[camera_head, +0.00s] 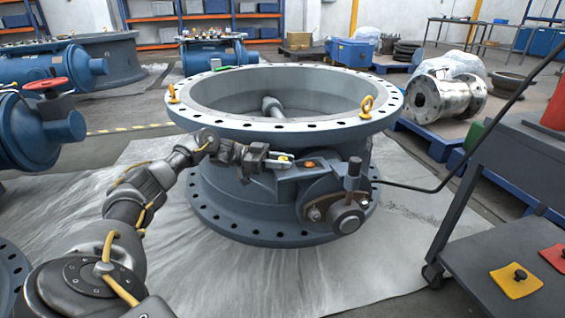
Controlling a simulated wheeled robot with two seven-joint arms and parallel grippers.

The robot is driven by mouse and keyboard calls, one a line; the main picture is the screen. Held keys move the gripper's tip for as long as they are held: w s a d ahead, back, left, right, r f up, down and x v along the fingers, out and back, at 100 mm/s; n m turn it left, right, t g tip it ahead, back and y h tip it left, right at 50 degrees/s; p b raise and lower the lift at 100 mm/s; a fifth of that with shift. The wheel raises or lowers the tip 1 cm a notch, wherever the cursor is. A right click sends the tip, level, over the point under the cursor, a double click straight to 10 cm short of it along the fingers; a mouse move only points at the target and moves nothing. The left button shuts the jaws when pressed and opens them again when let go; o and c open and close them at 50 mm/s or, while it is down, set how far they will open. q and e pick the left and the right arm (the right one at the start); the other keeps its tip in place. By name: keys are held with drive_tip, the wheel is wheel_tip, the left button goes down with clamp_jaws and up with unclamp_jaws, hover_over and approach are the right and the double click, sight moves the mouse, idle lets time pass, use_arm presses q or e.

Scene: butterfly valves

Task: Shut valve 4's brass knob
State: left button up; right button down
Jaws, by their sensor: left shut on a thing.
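A large grey-blue butterfly valve (240,195) stands upright on the floor sheet in the middle of the view, with wide flanges at top and bottom. I see no readable number on it. My left arm reaches in from the lower left, and my left gripper (284,163) is at the valve's front side, below the top flange. It is shut on a small brass-yellow knob (285,157), mostly hidden by the fingers. An orange-red part (309,165) sits just right of the fingertips. A shaft housing (347,217) juts out at the lower right. My right gripper is not in view.
Yellow lifting eyes (367,104) stand on the top flange. A dark cart (520,190) with a bent handle stands at right. A blue valve with a red handwheel (46,84) is at left. Grey sheeting (410,240) lies clear around the valve's base.

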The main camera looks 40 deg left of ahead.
use_arm(q)
drive_tip(key=o, duration=1)
drive_tip(key=shift+c, duration=0.2)
drive_tip(key=p+v, duration=0.1)
drive_tip(key=v, duration=0.9)
drive_tip(key=shift+a, duration=0.4)
drive_tip(key=shift+s, duration=0.1)
